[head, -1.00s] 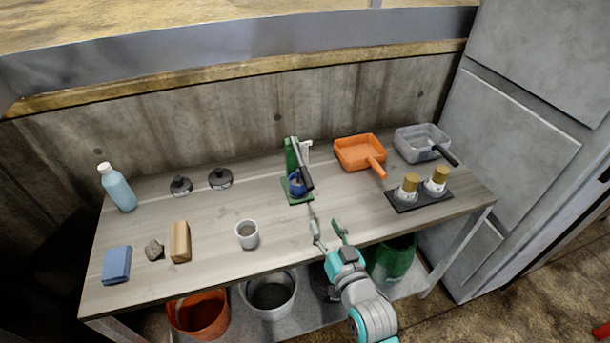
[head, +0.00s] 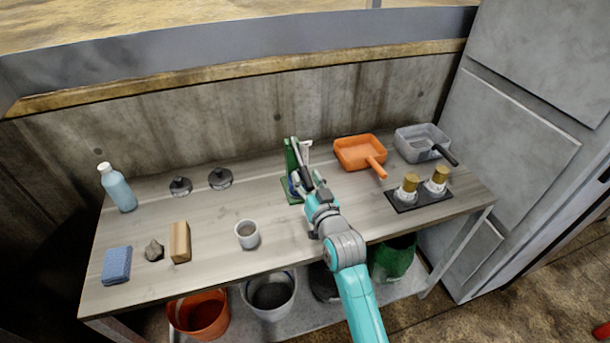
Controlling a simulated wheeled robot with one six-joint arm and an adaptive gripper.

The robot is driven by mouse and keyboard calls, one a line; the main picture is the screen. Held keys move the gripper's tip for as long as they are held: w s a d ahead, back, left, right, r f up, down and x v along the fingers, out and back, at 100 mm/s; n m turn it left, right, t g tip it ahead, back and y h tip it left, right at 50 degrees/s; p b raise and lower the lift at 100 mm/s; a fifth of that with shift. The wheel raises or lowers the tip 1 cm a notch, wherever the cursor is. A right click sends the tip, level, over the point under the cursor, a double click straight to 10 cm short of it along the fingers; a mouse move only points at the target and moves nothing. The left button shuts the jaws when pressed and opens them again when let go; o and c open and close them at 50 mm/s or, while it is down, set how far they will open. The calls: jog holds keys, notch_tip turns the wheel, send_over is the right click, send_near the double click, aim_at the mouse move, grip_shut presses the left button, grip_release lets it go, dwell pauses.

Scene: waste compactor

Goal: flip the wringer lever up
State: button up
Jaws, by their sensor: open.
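The wringer (head: 291,158) is a green upright stand on a green base, with a small blue part low down, at the middle of the table. Its dark lever (head: 302,163) slants down toward the front right. My gripper (head: 308,182) is open at the lower end of the lever, close in front of the wringer. The fingers partly hide the blue part and the lever's end. I cannot tell whether they touch the lever.
An orange pan (head: 360,152) and a grey pan (head: 422,142) stand to the right, with a dark tray (head: 405,201) holding two gold-topped items. The table (head: 208,210) is bare around the cup.

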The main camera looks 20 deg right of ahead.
aim_at(304, 171)
jog(key=shift+w, duration=0.85)
grip_shut()
jog(key=shift+r, duration=0.15)
jog(key=shift+s+r+g, duration=0.15)
jog(key=shift+r+g, duration=1.25)
jog(key=shift+r, duration=0.3)
jog(key=shift+w+r+g, duration=0.15)
jog(key=shift+r+g, duration=0.65)
jog(key=shift+w+r+g, duration=0.15)
jog(key=shift+r+g, duration=0.65)
